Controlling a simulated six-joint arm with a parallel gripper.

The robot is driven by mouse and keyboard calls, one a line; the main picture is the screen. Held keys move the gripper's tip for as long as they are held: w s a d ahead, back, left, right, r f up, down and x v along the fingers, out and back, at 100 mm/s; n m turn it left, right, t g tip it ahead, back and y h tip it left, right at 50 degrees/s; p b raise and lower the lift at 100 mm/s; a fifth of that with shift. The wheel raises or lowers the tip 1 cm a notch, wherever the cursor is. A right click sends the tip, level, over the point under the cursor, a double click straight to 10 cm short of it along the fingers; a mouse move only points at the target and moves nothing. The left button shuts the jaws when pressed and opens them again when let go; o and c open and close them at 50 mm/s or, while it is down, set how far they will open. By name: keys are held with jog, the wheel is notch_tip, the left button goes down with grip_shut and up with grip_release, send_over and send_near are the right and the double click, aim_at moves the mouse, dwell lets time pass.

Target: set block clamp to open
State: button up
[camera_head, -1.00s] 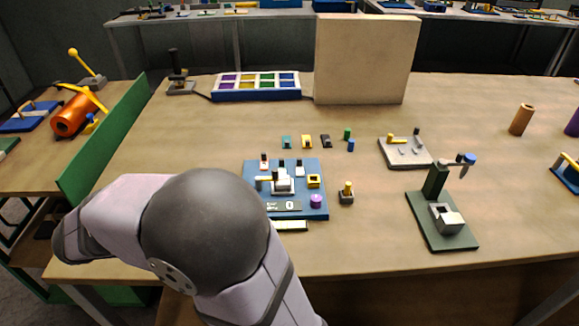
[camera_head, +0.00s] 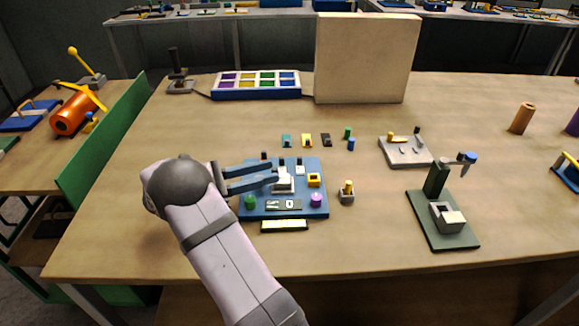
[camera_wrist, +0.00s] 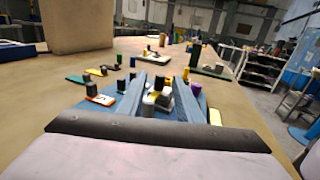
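A blue board (camera_head: 312,206) lies on the table in front of me and carries several small fixtures. In its middle is a pale block-shaped fixture (camera_head: 285,184), which looks like the block clamp. Its yellow lever is hidden in the head view; a yellow part (camera_wrist: 166,89) shows between my fingers in the wrist view. My gripper (camera_head: 277,175) reaches in from the left, low over the board. Its two fingers are apart, with tips beside the pale fixture. I cannot tell whether they touch it.
On the board are a green knob (camera_head: 250,202), a purple knob (camera_head: 316,200) and a yellow square fixture (camera_head: 314,181). A small post with a yellow top (camera_head: 348,190) stands right of it. A green stand (camera_head: 438,205) and a grey plate (camera_head: 405,153) are farther right.

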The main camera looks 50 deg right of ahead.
jog(key=shift+p+x, duration=0.55)
jog(key=shift+x, duration=3.05)
grip_shut()
